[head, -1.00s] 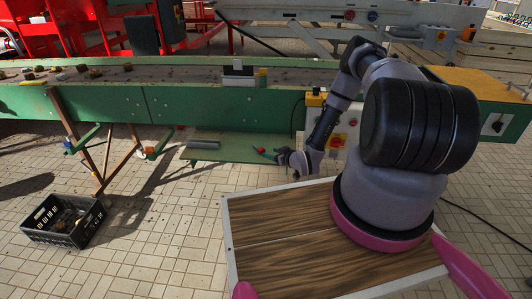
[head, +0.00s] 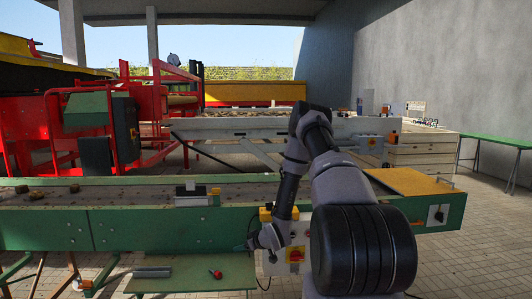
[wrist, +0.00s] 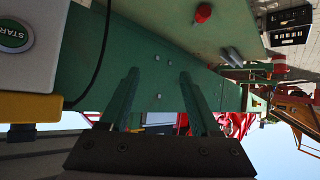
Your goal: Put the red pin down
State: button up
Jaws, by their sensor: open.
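The red pin (head: 216,274) is on the green shelf (head: 180,277) below the conveyor, right of a grey cylinder. In the wrist view the red pin (wrist: 203,12) shows near the top edge, on the green surface. My gripper (head: 240,247) is beside the front of the conveyor, above and to the right of the pin. In the wrist view its two fingers (wrist: 160,80) are spread apart with nothing between them. The pin is clear of the fingers.
A grey cylinder (head: 153,272) lies on the shelf to the left. A control box with a red button (head: 294,255) is right of my gripper. The green conveyor side (head: 150,229) rises behind the shelf. A black crate (wrist: 289,26) shows in the wrist view.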

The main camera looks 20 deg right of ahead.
jog(key=w+d+r+m+g+h, duration=0.1)
jog(key=d+r+h, duration=0.2)
jog(key=r, duration=1.5)
jog(key=s+r+m+g+h, duration=0.1)
jog(key=s+r, duration=0.2)
jog(key=r, duration=0.5)
jog(key=s+r+m, duration=0.2)
jog(key=s+r, duration=0.2)
jog(key=r, duration=0.3)
jog(key=s+a+r+m, duration=0.1)
jog(key=s+a+r, duration=0.1)
jog(key=s+r, duration=0.3)
jog(key=s+a+r+m+g+y, duration=0.1)
jog(key=s+r, duration=0.5)
jog(key=s, duration=0.7)
jog(key=s+a+r+m+y, duration=0.1)
jog(key=s+a+r+m, duration=0.2)
jog(key=s, duration=0.7)
notch_tip(320, 180, up, 2)
jog(key=shift+a+r+g, duration=0.15)
jog(key=shift+a+g, duration=0.15)
jog(key=shift+a, duration=0.6)
jog(key=shift+s+d, duration=0.1)
